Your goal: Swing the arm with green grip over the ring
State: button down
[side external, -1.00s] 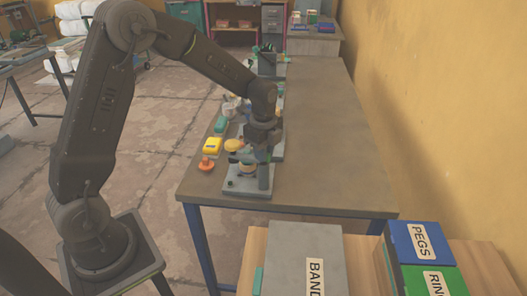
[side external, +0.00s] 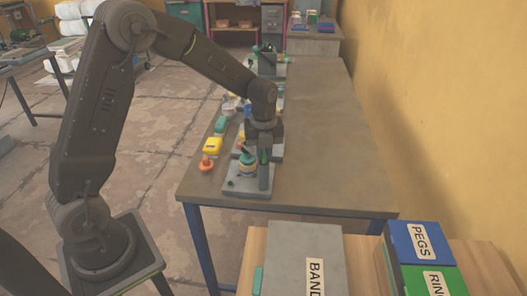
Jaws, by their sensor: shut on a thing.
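My gripper (side external: 260,149) is low over the near end of the row of fixtures on the bench, shut. The green grip is too small and too covered by the gripper to make out clearly. The press has a grey base plate (side external: 240,190) and a dark upright post (side external: 265,178). A small stack (side external: 247,165) with green, yellow and blue parts stands on the base, left of the post. The swing arm's head appears to be above the ring there; I cannot tell whether they touch.
A yellow block (side external: 212,146) and an orange knob-shaped piece (side external: 206,162) lie left of the press, near the bench edge. More fixtures (side external: 268,65) stand farther back. The right side of the bench (side external: 325,140) is clear.

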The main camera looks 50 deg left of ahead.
dwell(0.5)
jog(key=c, duration=1.1)
grip_release()
jog(key=shift+r, duration=6.95)
jog(key=s+d+n+t, duration=0.2)
jog(key=s+n, duration=0.5)
jog(key=n, duration=0.1)
jog(key=s+d+r+n+t, duration=0.1)
jog(key=s+d+n, duration=0.1)
jog(key=s+n, duration=0.6)
jog(key=s+d+r+n+t, duration=0.1)
jog(key=s+d+n+t, duration=0.1)
jog(key=s+n, duration=0.6)
jog(key=shift+s+d+r+t, duration=0.1)
jog(key=shift+d+r+t, duration=0.2)
jog(key=shift+d, duration=0.2)
